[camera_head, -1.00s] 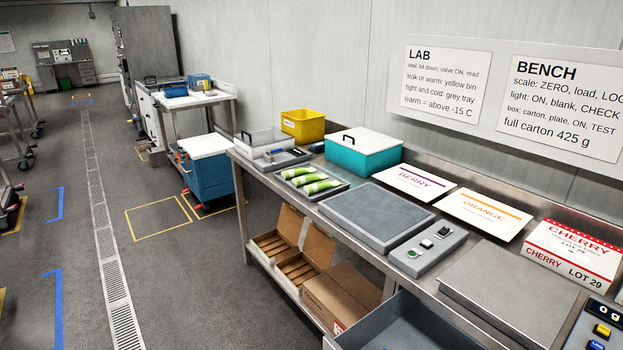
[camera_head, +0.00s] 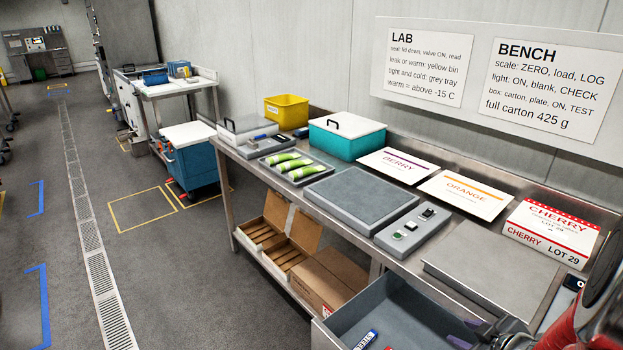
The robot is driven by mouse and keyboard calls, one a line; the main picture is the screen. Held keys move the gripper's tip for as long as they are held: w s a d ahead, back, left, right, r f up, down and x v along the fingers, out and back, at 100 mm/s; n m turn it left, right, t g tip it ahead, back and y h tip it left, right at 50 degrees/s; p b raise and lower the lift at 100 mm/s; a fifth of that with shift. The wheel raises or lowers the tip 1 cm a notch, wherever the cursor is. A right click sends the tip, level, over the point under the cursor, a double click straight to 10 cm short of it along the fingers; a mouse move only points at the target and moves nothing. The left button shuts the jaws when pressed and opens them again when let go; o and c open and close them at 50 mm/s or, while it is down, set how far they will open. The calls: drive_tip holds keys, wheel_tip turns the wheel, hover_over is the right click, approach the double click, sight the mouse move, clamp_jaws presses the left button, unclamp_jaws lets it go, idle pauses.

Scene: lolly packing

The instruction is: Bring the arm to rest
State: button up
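Part of my arm, red and dark, comes in at the lower right corner. The dark end of it (camera_head: 492,330), which looks like my gripper, is low over the right end of a grey open tray (camera_head: 340,325). Its fingertips are cut off or too small to make out, so I cannot tell if it is open or holds anything. A purple piece (camera_head: 460,342) shows right beside it; whether it is held or lies in the tray is unclear.
The steel bench carries a grey plate (camera_head: 361,196), a button box (camera_head: 411,232), a teal box (camera_head: 346,138), a tray of green packs (camera_head: 269,160), berry and orange cards and a cherry carton (camera_head: 552,228). Cartons stand on the shelf below.

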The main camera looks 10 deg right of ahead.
drive_tip(key=w+a+r+m+g+h, duration=0.1)
drive_tip(key=a+r+m+h, duration=0.15)
drive_tip(key=r, duration=0.45)
drive_tip(key=w+a+r+m+g+h, duration=0.1)
drive_tip(key=w+a+r+m+h, duration=0.15)
drive_tip(key=r, duration=0.55)
drive_tip(key=s+a+r+y, duration=0.1)
drive_tip(key=s+a+y, duration=0.1)
drive_tip(key=a, duration=0.5)
drive_tip(key=s+a+r+g+y, duration=0.1)
drive_tip(key=s+a+r+y, duration=0.1)
drive_tip(key=s+a, duration=0.3)
drive_tip(key=s+a+r+y, duration=0.1)
drive_tip(key=s+a, duration=0.3)
drive_tip(key=a, duration=0.7)
drive_tip(key=shift+s+r+m+g+y, duration=0.2)
drive_tip(key=shift+r+m+g+y, duration=0.1)
drive_tip(key=shift+r+m+y, duration=0.1)
drive_tip(key=shift+c, duration=0.3)
